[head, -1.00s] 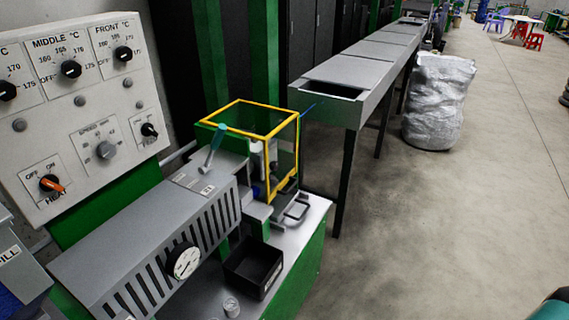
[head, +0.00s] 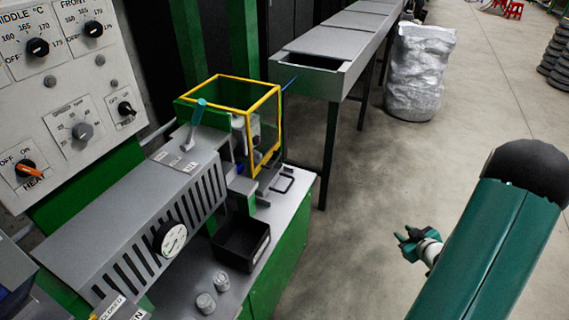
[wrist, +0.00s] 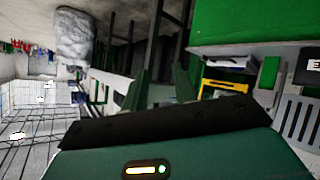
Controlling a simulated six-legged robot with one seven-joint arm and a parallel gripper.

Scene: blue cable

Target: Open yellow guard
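The yellow guard (head: 248,125), a box frame with clear panels, stands over the far end of the grey machine in the head view and looks closed. Parts are visible through its panels. Its yellow edge also shows in the wrist view (wrist: 225,86), sideways, partly hidden by my own wrist. My gripper (head: 402,235) is at the right in the head view, over the floor, well apart from the guard. Its teal fingers look spread and empty. In the wrist view the green fingers (wrist: 162,90) show apart, with their bases hidden.
A teal-handled lever (head: 198,112) stands just left of the guard. A black bin (head: 241,242) and small cups (head: 213,290) sit on the bench. A conveyor table (head: 315,75) and silver-wrapped bundle (head: 420,72) stand behind. The floor between bench and gripper is clear.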

